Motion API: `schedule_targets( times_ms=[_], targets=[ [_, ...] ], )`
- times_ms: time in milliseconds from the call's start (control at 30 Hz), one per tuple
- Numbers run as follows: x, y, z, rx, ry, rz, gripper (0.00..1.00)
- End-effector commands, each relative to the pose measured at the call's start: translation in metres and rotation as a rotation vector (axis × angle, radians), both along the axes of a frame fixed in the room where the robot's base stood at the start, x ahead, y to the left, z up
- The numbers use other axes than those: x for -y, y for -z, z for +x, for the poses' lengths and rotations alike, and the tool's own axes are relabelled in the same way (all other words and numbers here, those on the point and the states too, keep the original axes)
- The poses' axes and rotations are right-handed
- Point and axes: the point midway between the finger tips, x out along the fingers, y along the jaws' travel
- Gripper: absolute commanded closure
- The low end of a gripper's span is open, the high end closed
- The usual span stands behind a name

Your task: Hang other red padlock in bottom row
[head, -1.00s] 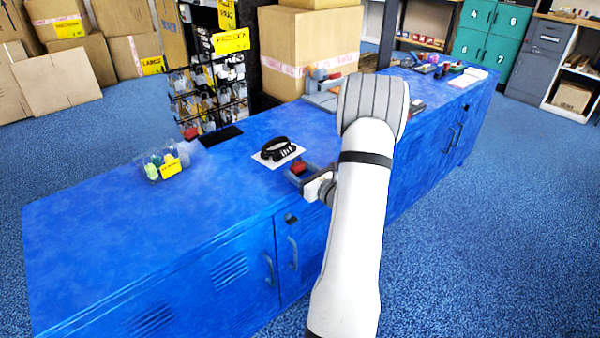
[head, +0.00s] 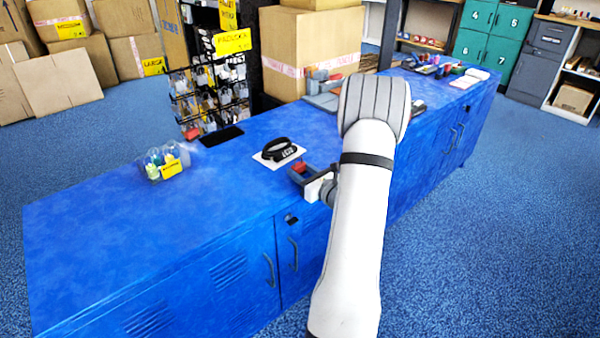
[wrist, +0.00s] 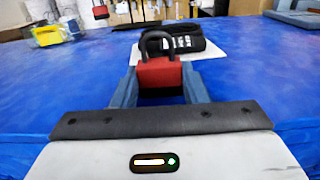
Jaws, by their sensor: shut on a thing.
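My gripper (head: 300,175) is shut on a red padlock (wrist: 160,73). The padlock is upright between the two grey-blue fingers, its dark shackle pointing up. In the head view the held padlock (head: 301,168) shows as a small red patch above the near edge of the blue counter.
A black band-like item (head: 279,149) lies on a white card on the blue counter (head: 120,215), just beyond my gripper. A clear bin with a yellow label (head: 172,168) is left on the counter. A dark mat (head: 222,136) lies before the rack. The counter's left part is clear.

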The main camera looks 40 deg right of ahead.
Motion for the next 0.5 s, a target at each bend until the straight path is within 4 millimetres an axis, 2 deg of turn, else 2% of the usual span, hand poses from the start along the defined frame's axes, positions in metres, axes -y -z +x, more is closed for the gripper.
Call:
schedule_targets(
  times_ms=[500],
  targets=[
    [0.000, -0.011, -0.002, 0.001, 0.000, -0.001, 0.78]
  ],
)
